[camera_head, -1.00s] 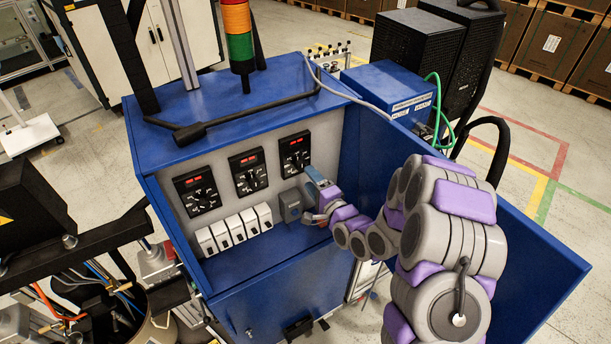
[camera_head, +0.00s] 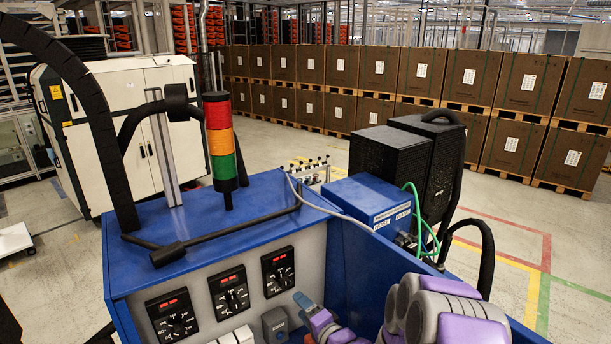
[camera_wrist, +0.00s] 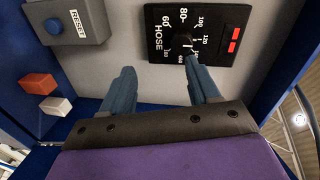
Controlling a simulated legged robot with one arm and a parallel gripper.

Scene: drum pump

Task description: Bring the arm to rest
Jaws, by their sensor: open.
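My gripper (camera_wrist: 160,88) is open in the wrist view, with its two blue-grey fingers apart and nothing between them. Beyond the fingers is a black dial plate marked HOSE (camera_wrist: 190,35) with a round knob and red indicators. I cannot tell whether the fingers touch the panel. In the head view my arm (camera_head: 425,310) reaches in from the lower right into the blue cabinet (camera_head: 255,185). The gripper end (camera_head: 307,306) is low in that view, just below the rightmost dial (camera_head: 278,271), and its fingers are hard to make out.
A grey RESET box with a blue button (camera_wrist: 53,26) is left of the dial. A red switch (camera_wrist: 38,83) and a white switch (camera_wrist: 55,105) lie below it. Open floor lies right.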

